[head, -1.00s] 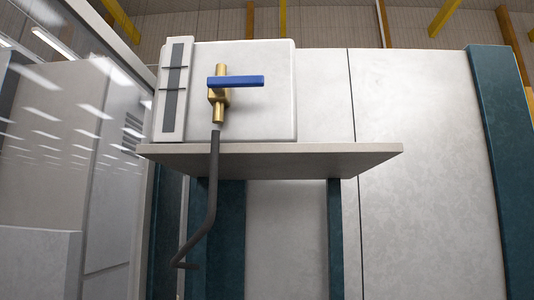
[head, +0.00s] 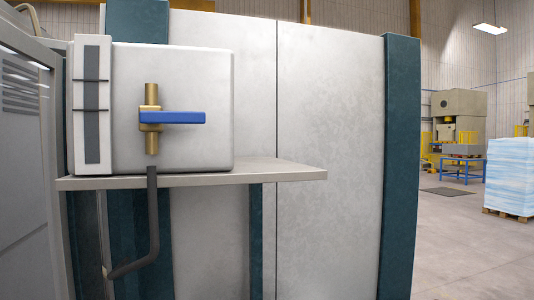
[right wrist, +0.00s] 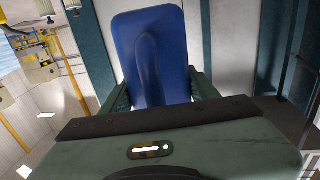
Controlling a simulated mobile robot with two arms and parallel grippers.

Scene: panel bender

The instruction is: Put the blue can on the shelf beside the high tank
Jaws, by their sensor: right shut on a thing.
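The high tank (head: 200,80) is a white box with a brass valve, a blue lever and a dark gauge strip on its left. It stands on the left and middle part of the grey shelf (head: 285,172) in the head view. The blue can (right wrist: 150,45) is in the right wrist view, between the green fingers of my right gripper (right wrist: 155,88). The gripper is shut on its sides. The can's lower part is hidden behind the gripper body. Neither gripper shows in the head view.
The shelf right of the tank is bare. A dark hose (head: 153,225) hangs from the valve below the shelf. White panels (head: 330,130) and a teal post (head: 400,150) stand behind. A wrapped pallet stack (head: 510,175) stands far right on open floor.

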